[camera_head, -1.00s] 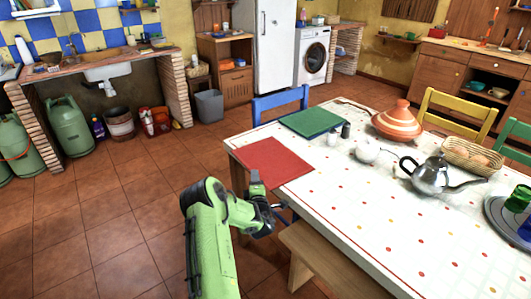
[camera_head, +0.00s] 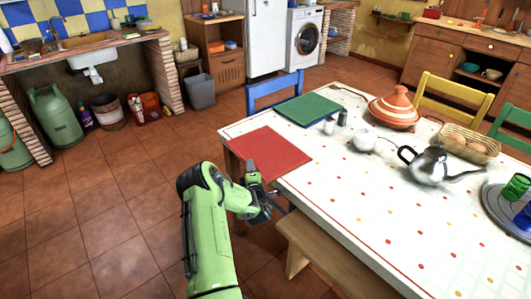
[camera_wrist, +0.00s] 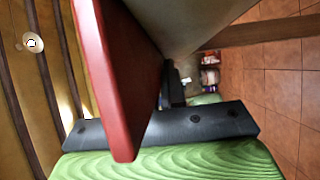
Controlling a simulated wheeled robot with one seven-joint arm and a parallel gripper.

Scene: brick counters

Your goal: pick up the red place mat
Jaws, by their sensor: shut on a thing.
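The red place mat (camera_head: 270,152) lies on the near left corner of the table, its near edge by the table's edge. My gripper (camera_head: 266,204) is at that near edge and shut on the mat. In the wrist view the mat (camera_wrist: 118,85) shows edge-on as a thick red slab, passing in front of the dark gripper body.
A green mat (camera_head: 308,110) lies just behind the red one. A wooden bench (camera_head: 335,258) is below the table's near side.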

